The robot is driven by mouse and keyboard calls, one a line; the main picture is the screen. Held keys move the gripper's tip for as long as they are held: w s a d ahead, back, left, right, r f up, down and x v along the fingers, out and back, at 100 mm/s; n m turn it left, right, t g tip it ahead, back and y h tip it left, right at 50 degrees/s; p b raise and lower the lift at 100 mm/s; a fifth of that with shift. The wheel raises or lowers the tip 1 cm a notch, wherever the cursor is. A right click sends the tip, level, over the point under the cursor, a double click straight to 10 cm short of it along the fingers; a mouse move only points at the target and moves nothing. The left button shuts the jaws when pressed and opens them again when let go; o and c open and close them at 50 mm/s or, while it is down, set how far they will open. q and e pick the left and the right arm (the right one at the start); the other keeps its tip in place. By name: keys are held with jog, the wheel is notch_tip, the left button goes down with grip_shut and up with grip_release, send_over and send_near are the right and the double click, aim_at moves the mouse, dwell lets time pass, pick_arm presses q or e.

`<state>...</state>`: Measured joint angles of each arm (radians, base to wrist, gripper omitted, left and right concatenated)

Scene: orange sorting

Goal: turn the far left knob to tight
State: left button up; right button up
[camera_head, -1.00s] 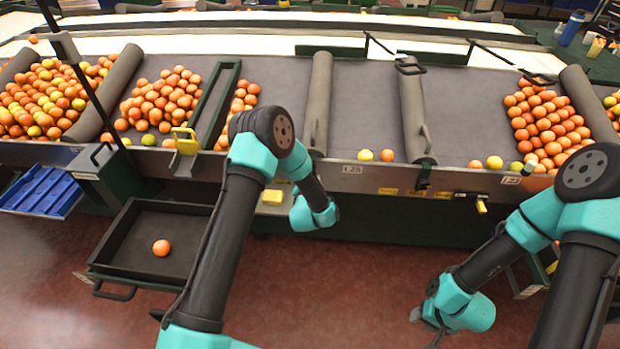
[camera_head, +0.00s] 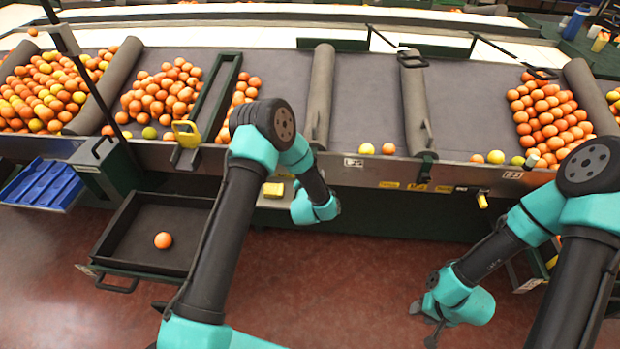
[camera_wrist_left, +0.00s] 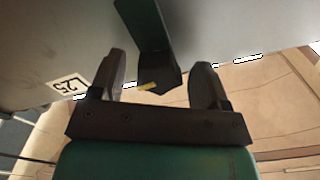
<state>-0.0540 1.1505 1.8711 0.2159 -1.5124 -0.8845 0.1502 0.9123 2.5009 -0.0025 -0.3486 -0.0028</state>
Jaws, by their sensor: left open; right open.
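My left gripper (camera_wrist_left: 155,85) is open in the left wrist view, its two dark fingers apart. A dark green, pointed piece with a small yellow mark (camera_wrist_left: 148,60) hangs between and beyond the fingers; I cannot tell whether it is the knob or whether anything touches it. In the head view my left wrist is at the conveyor's front edge and hides the left fingers. My right gripper (camera_head: 430,325) is open, low and away from the edge.
The conveyor (camera_head: 365,95) carries oranges in heaps between grey dividers (camera_head: 318,100). A black tray (camera_head: 150,262) with one orange (camera_head: 163,240) and a blue crate (camera_head: 40,185) are at lower left. The red floor in front is open.

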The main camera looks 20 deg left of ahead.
pick_arm(q)
jog(key=s+d, duration=0.3)
jog(key=s, duration=1.4)
